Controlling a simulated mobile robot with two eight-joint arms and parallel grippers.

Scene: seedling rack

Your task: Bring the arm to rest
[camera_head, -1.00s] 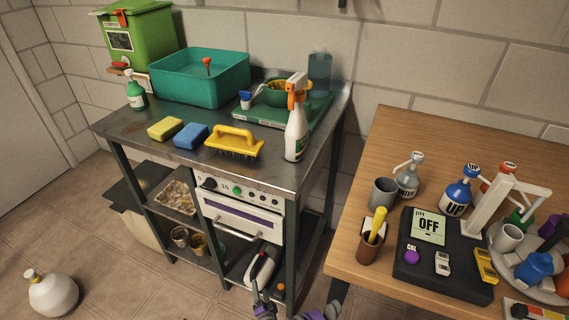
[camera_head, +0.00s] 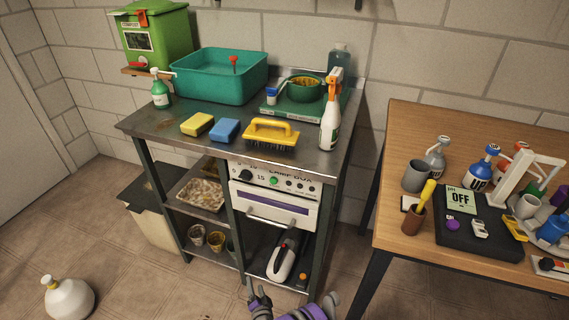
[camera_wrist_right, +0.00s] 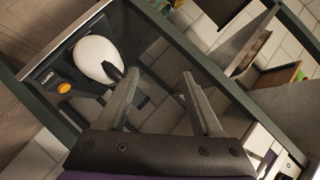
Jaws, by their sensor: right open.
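My right gripper (camera_head: 260,297) shows low in the head view, in front of the steel workbench's lower shelf, with part of my purple-grey arm beside it. In the right wrist view its two fingers (camera_wrist_right: 160,85) are spread apart with nothing between them. Beyond the fingers lies a shelf with a white rounded tool (camera_wrist_right: 97,58) and a dark box with an orange button (camera_wrist_right: 64,88). The gap between gripper and shelf is hard to judge. My left gripper is in neither view.
The steel workbench (camera_head: 165,126) carries a teal tub (camera_head: 220,88), sponges, a yellow brush (camera_head: 271,132) and a spray bottle (camera_head: 330,122). A wooden table (camera_head: 400,135) with a pH meter (camera_head: 470,232) and bottles stands right. A white jug (camera_head: 70,298) sits on the floor, which is otherwise open at left.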

